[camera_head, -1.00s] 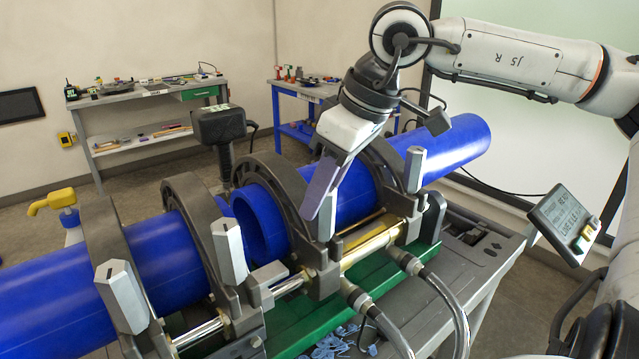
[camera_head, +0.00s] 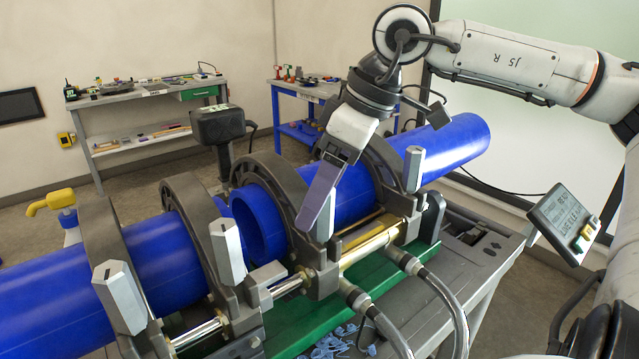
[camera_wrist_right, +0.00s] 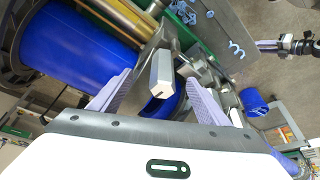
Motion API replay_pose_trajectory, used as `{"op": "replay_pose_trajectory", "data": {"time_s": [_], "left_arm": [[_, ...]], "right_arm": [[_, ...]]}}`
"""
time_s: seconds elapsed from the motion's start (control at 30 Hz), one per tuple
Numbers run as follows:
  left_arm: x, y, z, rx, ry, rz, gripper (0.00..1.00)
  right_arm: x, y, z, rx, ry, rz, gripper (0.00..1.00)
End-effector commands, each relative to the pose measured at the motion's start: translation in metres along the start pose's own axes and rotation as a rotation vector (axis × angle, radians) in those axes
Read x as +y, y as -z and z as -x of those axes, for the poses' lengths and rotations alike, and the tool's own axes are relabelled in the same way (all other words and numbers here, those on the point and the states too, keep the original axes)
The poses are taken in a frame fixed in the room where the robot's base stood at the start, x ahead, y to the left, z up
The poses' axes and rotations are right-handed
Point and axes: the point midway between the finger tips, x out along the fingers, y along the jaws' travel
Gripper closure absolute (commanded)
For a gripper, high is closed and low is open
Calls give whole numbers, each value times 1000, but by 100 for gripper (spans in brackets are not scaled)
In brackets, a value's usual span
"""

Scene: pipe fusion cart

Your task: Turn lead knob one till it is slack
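A row of grey faceted clamp knobs runs along the front of the pipe clamp machine. My right gripper (camera_head: 322,205) reaches down over the knob (camera_head: 327,222) on the clamp right of the pipe gap; no label shows which knob is lead knob one. In the right wrist view this knob (camera_wrist_right: 162,73) stands between the two lilac fingers, with visible space on both sides. The right gripper is open. In the head view a finger hides part of the knob. What looks like my left gripper (camera_wrist_right: 270,45) shows small at the right of the wrist view, its opening unclear.
Other knobs stand at the far right clamp (camera_head: 413,168), left of the gap (camera_head: 228,250) and at the far left (camera_head: 120,297). Blue pipes (camera_head: 445,150) lie in the clamps. Hoses (camera_head: 445,305) curve at the front. A control panel (camera_head: 565,222) is at right.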

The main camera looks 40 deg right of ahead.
Motion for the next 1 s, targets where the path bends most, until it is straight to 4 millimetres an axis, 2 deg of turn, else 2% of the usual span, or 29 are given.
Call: {"op": "replay_pose_trajectory", "data": {"time_s": [0.03, 0.17, 0.47, 0.8, 1.0], "left_arm": [[0, 0, 0, 0, 0, 0, 69], [0, 0, 0, 0, 0, 0, 69], [0, 0, 0, 0, 0, 0, 69], [0, 0, 0, 0, 0, 0, 69], [0, 0, 0, 0, 0, 0, 69]], "right_arm": [[0, 0, 0, 0, 0, 0, 21], [0, 0, 0, 1, 0, 1, 0], [-1, 0, 4, 1, 0, 0, 0], [0, 1, 44, 3, 1, -1, 0], [-1, 0, 59, 1, 2, 0, 0]]}}
